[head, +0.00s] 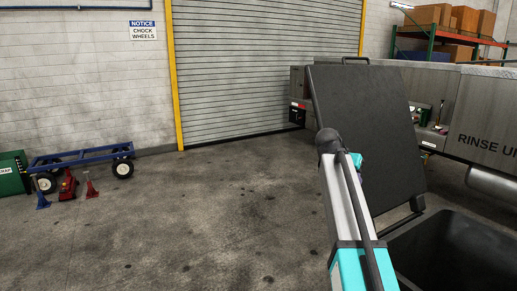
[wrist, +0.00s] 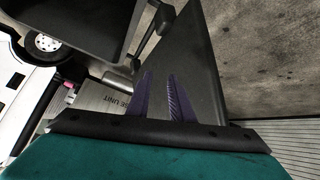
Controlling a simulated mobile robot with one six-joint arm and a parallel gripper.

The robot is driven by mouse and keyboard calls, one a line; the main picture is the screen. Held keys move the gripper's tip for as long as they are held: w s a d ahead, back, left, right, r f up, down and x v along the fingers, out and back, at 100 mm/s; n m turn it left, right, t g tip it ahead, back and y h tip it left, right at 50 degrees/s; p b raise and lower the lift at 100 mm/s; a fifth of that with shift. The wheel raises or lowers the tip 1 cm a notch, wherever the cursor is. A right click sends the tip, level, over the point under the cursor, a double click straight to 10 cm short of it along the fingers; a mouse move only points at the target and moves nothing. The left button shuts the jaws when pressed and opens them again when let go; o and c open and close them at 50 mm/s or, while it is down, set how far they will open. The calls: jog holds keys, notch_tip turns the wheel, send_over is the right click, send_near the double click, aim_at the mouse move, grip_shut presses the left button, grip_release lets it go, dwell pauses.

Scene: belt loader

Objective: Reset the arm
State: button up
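My gripper (wrist: 159,76) shows in the wrist view as two dark purple fingers with a gap between them. It is open, and I see nothing held in it. A dark panel surface lies beyond the fingertips; I cannot tell how far away. In the head view, my white and teal arm (head: 348,215) reaches up from the bottom right, in front of a large tilted black panel (head: 375,110). The fingers do not show in the head view.
The black panel has handles and stands beside a dark open-looking container (head: 455,250) at lower right. A grey machine marked RINSE (head: 480,125) is behind. A blue cart (head: 80,157), red jacks and a green box (head: 12,175) stand left. Middle floor is clear.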

jog(key=s+a+f+n+g+y+b, duration=0.1)
jog(key=s+a+f+n+g, duration=0.35)
jog(key=f, duration=1.15)
jog(key=s+a+f+m+t+y+b, duration=0.15)
jog(key=s+f, duration=0.65)
jog(key=f, duration=0.8)
jog(key=s+a+f+n+g+y+b, duration=0.1)
jog(key=s+a+f+n+g, duration=0.35)
jog(key=f, duration=1.15)
jog(key=s+a+f+g+y+b, duration=0.1)
jog(key=s+a+f, duration=0.1)
jog(key=s+f, duration=0.6)
jog(key=s+a+f+g+y+b, duration=0.1)
jog(key=s+f, duration=0.7)
jog(key=s, duration=1)
jog(key=s+a+f+g+y, duration=0.1)
jog(key=s+a+f, duration=0.2)
jog(key=s+f, duration=0.6)
jog(key=s, duration=0.4)
jog(key=shift+a+b, duration=0.3)
jog(key=shift+b, duration=0.1)
jog(key=shift+f+g+y, duration=0.1)
jog(key=shift+g+y, duration=0.15)
